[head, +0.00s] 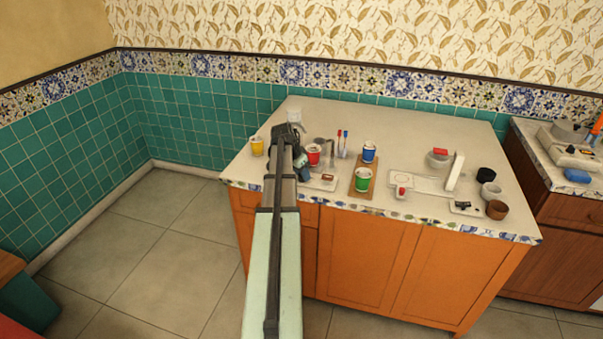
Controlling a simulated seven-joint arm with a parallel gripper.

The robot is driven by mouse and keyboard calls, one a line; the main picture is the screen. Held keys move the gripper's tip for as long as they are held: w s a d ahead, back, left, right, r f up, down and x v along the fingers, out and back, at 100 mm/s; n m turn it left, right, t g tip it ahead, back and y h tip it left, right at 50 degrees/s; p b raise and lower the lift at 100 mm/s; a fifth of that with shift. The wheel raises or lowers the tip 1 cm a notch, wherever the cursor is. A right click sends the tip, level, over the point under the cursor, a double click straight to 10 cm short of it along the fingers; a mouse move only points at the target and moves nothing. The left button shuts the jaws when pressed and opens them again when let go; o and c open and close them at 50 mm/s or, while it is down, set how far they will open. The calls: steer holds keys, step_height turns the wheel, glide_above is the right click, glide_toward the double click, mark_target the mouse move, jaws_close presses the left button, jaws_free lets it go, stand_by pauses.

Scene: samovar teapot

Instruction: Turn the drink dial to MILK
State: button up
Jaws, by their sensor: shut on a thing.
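My gripper (304,174) is at the left front of the counter, by a small white panel (322,184) with a brownish patch. My arm comes up from the bottom of the picture and covers part of this spot. The drink dial cannot be made out; my gripper and arm hide that place. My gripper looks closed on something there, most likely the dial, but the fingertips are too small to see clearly. No MILK mark is readable. A grey metal vessel (325,150) stands just behind, next to a red cup (313,154).
A yellow cup (257,146) stands left of my arm. A green cup (362,180) and a blue cup (369,152) stand right, by a brown board (358,190). A white device (403,182) and several small bowls are farther right. The counter's back right is clear.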

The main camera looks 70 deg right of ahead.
steer(key=o, duration=1)
steer(key=v, duration=1.4)
steer(key=shift+a+f, duration=0.1)
